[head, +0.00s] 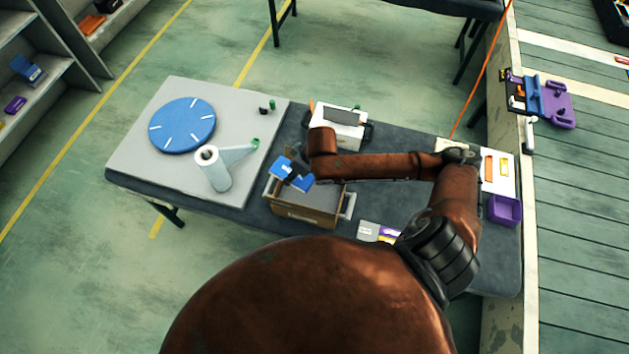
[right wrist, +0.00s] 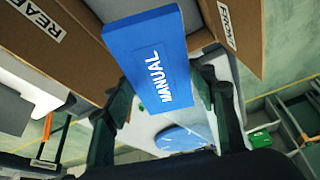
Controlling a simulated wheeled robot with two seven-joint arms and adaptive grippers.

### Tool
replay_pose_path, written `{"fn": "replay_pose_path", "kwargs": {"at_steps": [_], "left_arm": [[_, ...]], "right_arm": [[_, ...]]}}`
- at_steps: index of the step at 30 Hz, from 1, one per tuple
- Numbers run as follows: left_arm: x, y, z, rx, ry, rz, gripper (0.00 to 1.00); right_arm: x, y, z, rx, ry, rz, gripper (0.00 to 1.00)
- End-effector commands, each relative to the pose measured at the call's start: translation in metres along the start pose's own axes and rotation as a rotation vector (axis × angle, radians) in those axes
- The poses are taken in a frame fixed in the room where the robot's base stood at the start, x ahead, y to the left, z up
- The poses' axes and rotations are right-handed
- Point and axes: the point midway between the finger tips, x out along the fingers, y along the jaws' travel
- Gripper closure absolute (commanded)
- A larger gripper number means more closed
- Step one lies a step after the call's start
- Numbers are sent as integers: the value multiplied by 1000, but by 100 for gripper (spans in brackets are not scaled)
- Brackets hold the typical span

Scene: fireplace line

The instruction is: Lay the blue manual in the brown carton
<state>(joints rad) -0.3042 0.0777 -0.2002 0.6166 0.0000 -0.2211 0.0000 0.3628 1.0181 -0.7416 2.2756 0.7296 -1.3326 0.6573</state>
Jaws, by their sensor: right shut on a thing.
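The blue manual (head: 283,166) is over the left end of the open brown carton (head: 304,216) in the head view. My right gripper (head: 297,177) is shut on it. In the right wrist view the manual (right wrist: 150,60), marked MANUAL, sits between the two fingers. Carton walls (right wrist: 85,40) labelled REAR and FRONT show on either side of it. The manual's height over the carton floor is hard to tell. The gripper and forearm hide part of the manual and the carton's back edge. My left gripper is in neither view.
The carton stands on a dark table (head: 245,215). Left of it, a grey board holds a blue disc (head: 182,125) and a white roll (head: 214,170). A white box (head: 340,125) is behind. A purple bin (head: 504,210) is at the right end.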

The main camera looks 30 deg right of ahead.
Motion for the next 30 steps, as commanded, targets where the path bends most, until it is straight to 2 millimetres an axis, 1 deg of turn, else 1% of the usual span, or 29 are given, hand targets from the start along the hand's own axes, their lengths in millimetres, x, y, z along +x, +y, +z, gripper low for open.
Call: {"fn": "replay_pose_path", "kwargs": {"at_steps": [1,3,6,9,12,20,23,26,30], "left_arm": [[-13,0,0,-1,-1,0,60],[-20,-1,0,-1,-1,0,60],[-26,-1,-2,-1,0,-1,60],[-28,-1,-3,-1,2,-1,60],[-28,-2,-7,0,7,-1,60],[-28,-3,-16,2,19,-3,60],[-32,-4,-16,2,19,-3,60],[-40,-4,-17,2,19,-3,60],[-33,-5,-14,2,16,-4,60]], "right_arm": [[4,6,19,-45,-12,-19,75],[14,9,39,-118,-9,-49,75],[23,11,60,-193,-5,-80,75],[28,12,71,-235,-1,-99,75],[30,12,75,-249,0,-104,75],[31,12,74,-248,1,-104,75],[30,12,74,-248,1,-104,75],[28,11,74,-248,2,-103,75],[44,12,81,-247,1,-103,75]]}}
